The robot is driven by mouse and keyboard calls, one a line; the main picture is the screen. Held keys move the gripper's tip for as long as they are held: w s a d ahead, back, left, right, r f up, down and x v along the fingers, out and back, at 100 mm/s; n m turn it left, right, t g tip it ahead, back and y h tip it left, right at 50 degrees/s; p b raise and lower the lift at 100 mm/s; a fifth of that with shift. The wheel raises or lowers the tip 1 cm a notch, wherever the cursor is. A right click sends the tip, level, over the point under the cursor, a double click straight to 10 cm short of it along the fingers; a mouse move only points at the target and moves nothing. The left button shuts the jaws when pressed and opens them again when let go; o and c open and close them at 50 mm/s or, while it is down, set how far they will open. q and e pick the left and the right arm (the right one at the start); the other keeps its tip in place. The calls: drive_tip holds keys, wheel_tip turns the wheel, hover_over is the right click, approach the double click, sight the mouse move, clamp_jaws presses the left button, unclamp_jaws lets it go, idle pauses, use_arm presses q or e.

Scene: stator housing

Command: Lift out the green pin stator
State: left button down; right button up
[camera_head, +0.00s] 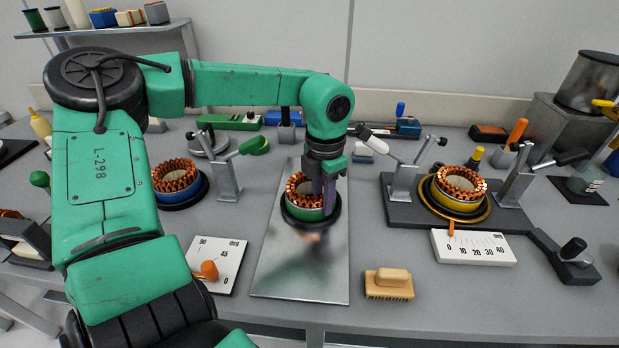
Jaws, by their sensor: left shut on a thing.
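A stator with copper-orange windings and a green lower band (303,213) is at the middle of the table, over a shiny metal plate (285,270). A dark ring shows around its base. My left gripper (326,200) reaches down from above at its right side, shut on its wall. The fingers hide part of the right side of the windings. I cannot tell whether the stator sits fully in the ring or is slightly raised. My right gripper is not in view.
A yellow-based stator (460,188) stands in a clamp fixture at right, behind a white angle scale (473,247). Another stator (176,178) is at left, beside toggle clamps. A brush (388,285) lies right of the plate. An angle plate with an orange knob (209,270) lies left.

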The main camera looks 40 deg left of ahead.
use_arm(q)
drive_tip(key=shift+r, duration=0.65)
drive_tip(key=shift+r+p, duration=2.2)
drive_tip(key=shift+r, duration=0.95)
